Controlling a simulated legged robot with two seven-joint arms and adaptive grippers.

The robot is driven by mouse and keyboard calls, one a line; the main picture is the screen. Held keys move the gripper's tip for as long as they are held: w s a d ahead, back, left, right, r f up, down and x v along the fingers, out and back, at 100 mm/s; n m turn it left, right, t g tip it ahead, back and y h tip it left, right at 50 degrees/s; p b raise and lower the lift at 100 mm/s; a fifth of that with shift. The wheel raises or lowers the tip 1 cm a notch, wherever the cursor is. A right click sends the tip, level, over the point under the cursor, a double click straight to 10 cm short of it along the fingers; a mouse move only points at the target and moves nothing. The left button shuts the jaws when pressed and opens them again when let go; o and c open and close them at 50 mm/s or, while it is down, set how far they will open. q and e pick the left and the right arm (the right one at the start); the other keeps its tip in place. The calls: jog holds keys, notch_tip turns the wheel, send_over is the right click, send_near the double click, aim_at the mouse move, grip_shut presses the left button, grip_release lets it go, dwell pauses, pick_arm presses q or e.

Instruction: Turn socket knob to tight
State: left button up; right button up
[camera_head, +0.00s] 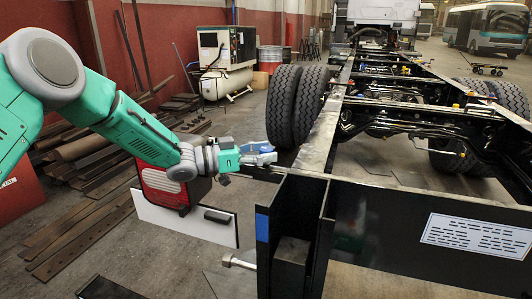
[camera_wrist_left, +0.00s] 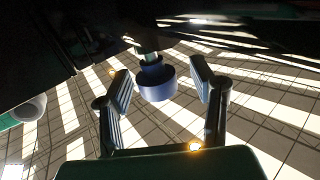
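A round, blue-grey knob-like cylinder (camera_wrist_left: 156,80) hangs on a short pale metal shaft in the left wrist view; I take it to be the socket knob. My left gripper (camera_wrist_left: 164,88) is open, with one finger on each side of the cylinder and visible gaps between. In the head view my left gripper (camera_head: 262,154) is beside the left side of the black chassis frame (camera_head: 322,135), near its front corner. The knob cannot be made out there. A silver bolt-like pin (camera_head: 238,262) sticks out lower down on the frame's left side. My right gripper is not in view.
Dual tyres (camera_head: 295,105) stand just behind the left gripper. A red machine (camera_head: 168,188) and a white panel (camera_head: 185,222) are below the left arm. A black crossbeam with a white label (camera_head: 478,235) spans the front right. Metal bars (camera_head: 80,148) lie on the left floor.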

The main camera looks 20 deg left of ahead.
aim_at(265, 148)
pick_arm(q)
jog(key=shift+r, duration=0.1)
jog(key=shift+r, duration=0.2)
notch_tip(265, 148, up, 9)
jog(key=shift+r, duration=0.2)
